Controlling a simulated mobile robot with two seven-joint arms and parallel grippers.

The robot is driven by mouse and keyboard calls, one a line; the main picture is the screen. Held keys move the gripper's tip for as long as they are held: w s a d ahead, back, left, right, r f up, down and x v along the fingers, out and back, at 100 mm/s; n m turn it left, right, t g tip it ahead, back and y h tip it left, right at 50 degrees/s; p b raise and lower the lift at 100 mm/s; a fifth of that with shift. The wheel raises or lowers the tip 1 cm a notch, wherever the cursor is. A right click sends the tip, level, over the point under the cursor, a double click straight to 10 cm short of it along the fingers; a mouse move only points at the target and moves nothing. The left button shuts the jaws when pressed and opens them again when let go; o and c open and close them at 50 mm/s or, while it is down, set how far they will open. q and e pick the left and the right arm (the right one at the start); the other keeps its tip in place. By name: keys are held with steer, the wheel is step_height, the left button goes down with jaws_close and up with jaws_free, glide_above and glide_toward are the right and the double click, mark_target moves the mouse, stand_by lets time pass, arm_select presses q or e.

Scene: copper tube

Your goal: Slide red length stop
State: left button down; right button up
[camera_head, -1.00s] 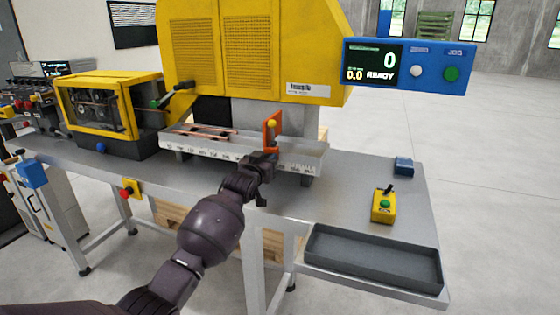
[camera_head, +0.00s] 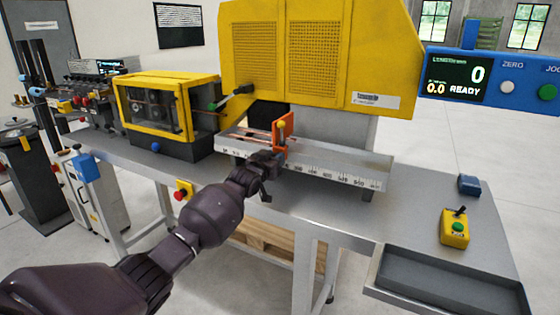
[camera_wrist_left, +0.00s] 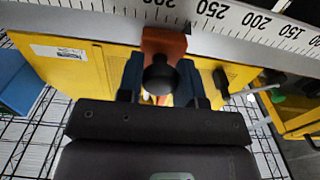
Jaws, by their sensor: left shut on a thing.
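The red length stop (camera_head: 287,126) is an orange-red upright plate on the grey trough (camera_head: 345,165) with a printed length scale along its front. My left gripper (camera_head: 276,160) is at the front of the stop, shut on its lower part. In the left wrist view, the fingers (camera_wrist_left: 162,78) sit on both sides of a dark round knob (camera_wrist_left: 160,77), with the red stop (camera_wrist_left: 164,42) behind it. There the stop is near the scale marks between 250 and 300. My right gripper is not in view.
Copper tubes (camera_head: 250,138) lie in the trough left of the stop. The trough right of the stop is clear. The display (camera_head: 458,78) reads 0 and READY. A yellow button box (camera_head: 455,230) and an empty dark tray (camera_head: 450,288) are at the right.

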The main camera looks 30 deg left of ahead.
arm_select(q)
steer(key=shift+a, duration=0.85)
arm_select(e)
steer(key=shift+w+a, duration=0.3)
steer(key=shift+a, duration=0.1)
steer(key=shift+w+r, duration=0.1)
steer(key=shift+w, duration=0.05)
arm_select(q)
steer(key=c, duration=0.8)
jaws_free()
steer(key=shift+s+a+p, duration=0.15)
steer(key=shift+s+p, duration=0.3)
steer(key=shift+s, duration=4.9)
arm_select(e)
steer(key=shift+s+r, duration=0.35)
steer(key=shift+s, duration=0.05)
